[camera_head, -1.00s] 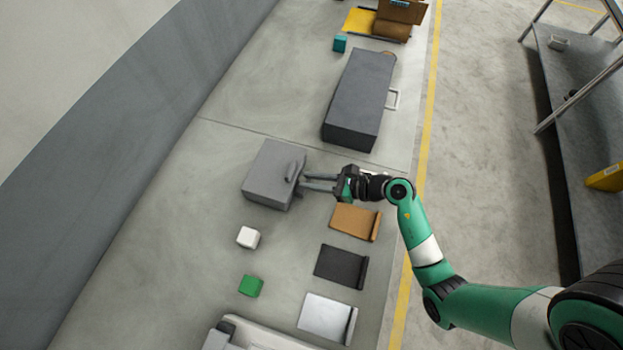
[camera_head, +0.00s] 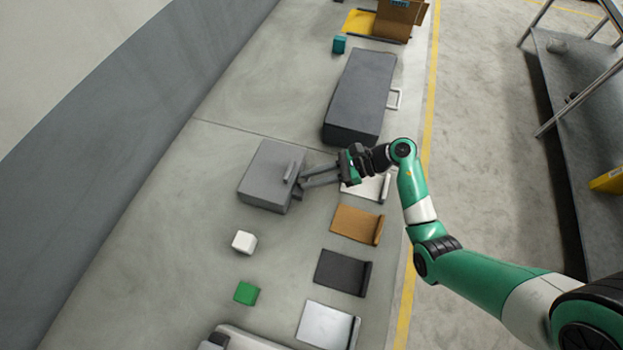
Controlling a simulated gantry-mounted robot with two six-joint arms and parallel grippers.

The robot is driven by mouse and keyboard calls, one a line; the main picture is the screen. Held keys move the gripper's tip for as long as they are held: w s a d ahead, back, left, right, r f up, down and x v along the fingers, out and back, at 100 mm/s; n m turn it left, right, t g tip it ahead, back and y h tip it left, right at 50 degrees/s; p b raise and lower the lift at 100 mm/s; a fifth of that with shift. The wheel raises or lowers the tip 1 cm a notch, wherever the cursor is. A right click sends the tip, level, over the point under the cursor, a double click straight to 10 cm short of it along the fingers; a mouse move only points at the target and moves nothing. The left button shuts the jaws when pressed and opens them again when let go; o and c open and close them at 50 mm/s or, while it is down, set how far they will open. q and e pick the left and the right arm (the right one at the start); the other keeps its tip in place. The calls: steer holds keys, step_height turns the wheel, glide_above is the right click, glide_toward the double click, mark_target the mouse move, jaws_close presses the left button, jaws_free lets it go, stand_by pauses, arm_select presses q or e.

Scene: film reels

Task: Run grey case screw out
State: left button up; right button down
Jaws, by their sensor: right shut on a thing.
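The grey case (camera_head: 264,170) is a box lying on the pale floor surface left of my right gripper. A light grey bar-shaped piece (camera_head: 289,171) shows along its right side. My right gripper (camera_head: 300,183) reaches in from the right, its fingertips at the case's right face beside the bar. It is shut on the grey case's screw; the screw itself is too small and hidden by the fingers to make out. My left gripper is out of view.
A larger dark grey case (camera_head: 359,95) lies just beyond. White (camera_head: 244,241) and green (camera_head: 246,292) blocks sit nearer. Flat pieces, brown (camera_head: 354,224), black (camera_head: 342,271) and silver (camera_head: 325,324), line the right side. A shelf (camera_head: 580,130) stands far right.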

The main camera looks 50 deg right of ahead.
steer(key=c, duration=0.7)
jaws_free()
